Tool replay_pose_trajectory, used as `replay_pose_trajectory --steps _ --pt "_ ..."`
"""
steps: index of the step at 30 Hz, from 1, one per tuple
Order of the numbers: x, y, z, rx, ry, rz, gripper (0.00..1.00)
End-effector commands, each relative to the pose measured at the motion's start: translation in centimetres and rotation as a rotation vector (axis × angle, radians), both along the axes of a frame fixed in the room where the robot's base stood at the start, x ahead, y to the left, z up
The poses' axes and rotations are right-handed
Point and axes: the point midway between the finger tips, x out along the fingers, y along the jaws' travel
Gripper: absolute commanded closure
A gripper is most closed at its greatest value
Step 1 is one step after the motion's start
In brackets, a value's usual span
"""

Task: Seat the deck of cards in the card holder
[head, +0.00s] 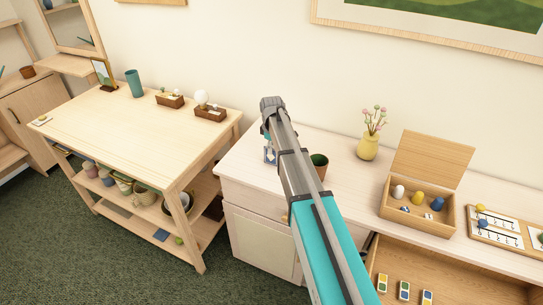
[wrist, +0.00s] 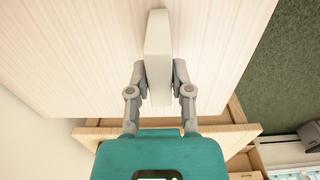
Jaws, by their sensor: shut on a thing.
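In the wrist view my gripper (wrist: 158,78) is shut on a pale, narrow block (wrist: 157,45), apparently the deck of cards seen edge-on. Its fingers press on both sides of it. The block is over a light wooden top; I cannot tell whether it touches. In the head view my arm hides most of the gripper. A small blue-and-white thing (head: 269,155) shows just left of the arm over the cabinet top, possibly the deck. I cannot make out the card holder for certain in either view.
A drawer (head: 455,280) stands open at lower right, with several coloured pieces inside. A workbench (head: 100,125) stands at left.

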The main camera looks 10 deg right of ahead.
Motion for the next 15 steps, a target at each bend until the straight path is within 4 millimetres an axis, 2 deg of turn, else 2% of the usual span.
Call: replay_pose_trajectory --steps 15 --pt "0.0 0.07 0.39 0.0 0.0 0.001 1.0"
